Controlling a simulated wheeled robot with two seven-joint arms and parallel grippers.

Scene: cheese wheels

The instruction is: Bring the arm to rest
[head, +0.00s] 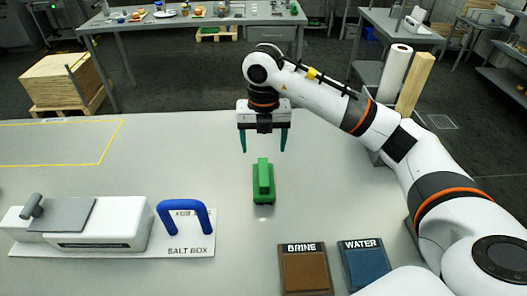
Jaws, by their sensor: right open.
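My right arm (355,110) comes in from the right and reaches over the table. My right gripper (264,150) points down with its two dark green fingers spread apart and nothing between them. It hangs above and just behind a green block-shaped object with a raised handle (264,182), which stands on the table apart from the fingers. My left gripper is not in view.
The grey table (180,170) has a white salt box (125,235) with a blue handle at front left. A brown brine pad (305,272) and a blue water pad (366,265) lie at front right. A yellow outline marks the left. A paper roll (394,72) stands behind my arm.

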